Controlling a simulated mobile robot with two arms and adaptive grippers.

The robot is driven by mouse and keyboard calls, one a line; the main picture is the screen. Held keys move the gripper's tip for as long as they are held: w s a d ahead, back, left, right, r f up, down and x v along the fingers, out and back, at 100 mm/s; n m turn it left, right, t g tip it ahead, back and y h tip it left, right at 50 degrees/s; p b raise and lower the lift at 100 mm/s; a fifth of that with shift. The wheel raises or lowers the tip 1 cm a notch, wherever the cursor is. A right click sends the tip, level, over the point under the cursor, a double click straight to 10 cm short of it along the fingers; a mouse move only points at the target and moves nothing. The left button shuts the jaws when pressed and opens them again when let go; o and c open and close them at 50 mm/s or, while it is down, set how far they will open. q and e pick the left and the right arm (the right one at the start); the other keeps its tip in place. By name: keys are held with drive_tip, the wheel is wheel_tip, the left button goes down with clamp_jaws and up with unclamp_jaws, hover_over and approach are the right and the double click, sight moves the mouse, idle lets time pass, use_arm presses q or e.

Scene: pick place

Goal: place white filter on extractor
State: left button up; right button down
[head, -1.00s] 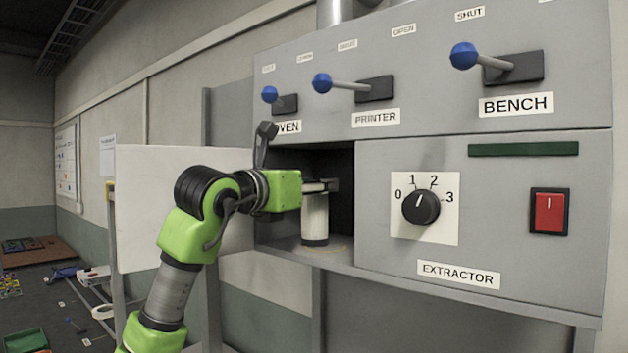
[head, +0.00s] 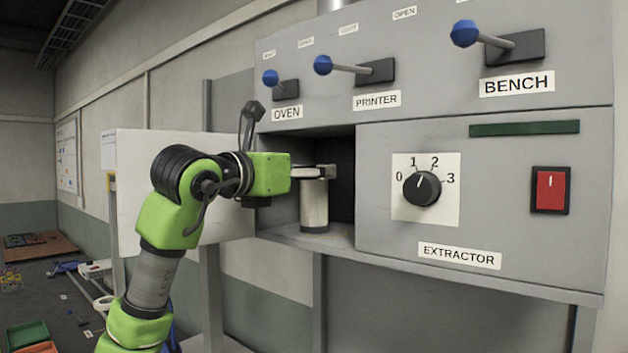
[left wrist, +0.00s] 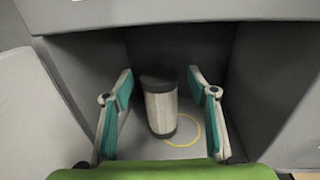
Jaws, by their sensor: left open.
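The white filter (head: 314,207), a pale cylinder with dark ends, stands upright on the floor of the extractor recess (head: 340,236). In the left wrist view the filter (left wrist: 161,106) stands beside a yellow ring (left wrist: 187,130) on that floor, with its base at the ring's left edge. My left gripper (head: 318,172) is at the recess opening, near the filter's top in the head view. In the left wrist view its teal-padded fingers (left wrist: 157,88) are open, one on each side of the filter, with gaps on both sides. My right gripper is not in view.
The extractor panel (head: 480,215) with a dial (head: 422,188) and red switch (head: 550,190) is right of the recess. Levers with blue knobs (head: 323,65) stick out above. An open white door (head: 135,185) stands at the left. The recess walls are close around the gripper.

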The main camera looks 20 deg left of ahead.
use_arm(q)
drive_tip(key=b+v, duration=0.3)
drive_tip(key=v, duration=0.6)
